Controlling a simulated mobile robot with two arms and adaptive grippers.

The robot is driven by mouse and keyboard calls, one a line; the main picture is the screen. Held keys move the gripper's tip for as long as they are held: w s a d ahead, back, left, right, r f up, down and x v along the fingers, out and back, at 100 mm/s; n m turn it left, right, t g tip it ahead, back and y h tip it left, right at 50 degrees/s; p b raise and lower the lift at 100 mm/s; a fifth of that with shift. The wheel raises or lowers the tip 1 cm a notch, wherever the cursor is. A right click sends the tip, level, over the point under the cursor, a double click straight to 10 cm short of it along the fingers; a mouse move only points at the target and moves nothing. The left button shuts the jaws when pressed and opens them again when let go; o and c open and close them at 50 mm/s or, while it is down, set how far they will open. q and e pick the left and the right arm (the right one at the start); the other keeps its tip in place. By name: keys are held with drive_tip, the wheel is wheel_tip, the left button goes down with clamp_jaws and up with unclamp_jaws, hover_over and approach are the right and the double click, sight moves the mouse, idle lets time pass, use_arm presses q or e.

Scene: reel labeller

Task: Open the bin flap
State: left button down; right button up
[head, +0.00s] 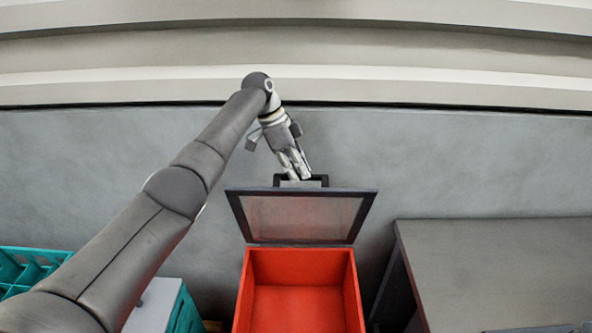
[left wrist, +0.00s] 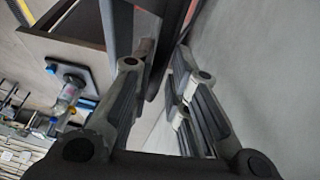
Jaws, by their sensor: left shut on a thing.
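The red bin (head: 300,308) stands at the lower middle of the head view, its inside empty where it shows. Its flap (head: 302,217), a see-through panel in a dark frame, is raised and stands up at the bin's back edge. A dark handle (head: 323,180) sits on the flap's top edge. My left gripper (head: 299,174) reaches down from above and is shut on the handle. In the left wrist view the fingers (left wrist: 163,65) close around a dark bar, with the flap's dark frame close by. My right gripper is not in view.
A grey table (head: 500,265) stands right of the bin. A teal crate (head: 28,268) and a white-topped teal unit (head: 160,305) are at the left. The grey wall (head: 440,160) rises close behind the flap. A bottle (left wrist: 70,92) shows in the left wrist view.

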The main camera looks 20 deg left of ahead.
use_arm(q)
drive_tip(key=shift+s+a+f, duration=0.1)
drive_tip(key=shift+s+f, duration=0.05)
drive_tip(key=shift+f, duration=0.4)
drive_tip(key=shift+s+a+f, duration=0.1)
drive_tip(key=shift+s+f, duration=0.05)
drive_tip(key=shift+f, duration=0.35)
drive_tip(key=c, duration=1.7)
unclamp_jaws()
drive_tip(key=shift+d, duration=0.1)
drive_tip(key=shift+c, duration=0.2)
drive_tip(key=o, duration=0.4)
drive_tip(key=shift+w+f, duration=0.2)
drive_tip(key=shift+w, duration=0.25)
drive_tip(key=shift+w+f, duration=0.2)
drive_tip(key=shift+w, duration=0.25)
drive_tip(key=shift+s+r, duration=0.4)
drive_tip(key=shift+r, duration=0.1)
drive_tip(key=v, duration=1.1)
drive_tip(key=shift+w+r, duration=0.3)
drive_tip(key=shift+w, duration=0.05)
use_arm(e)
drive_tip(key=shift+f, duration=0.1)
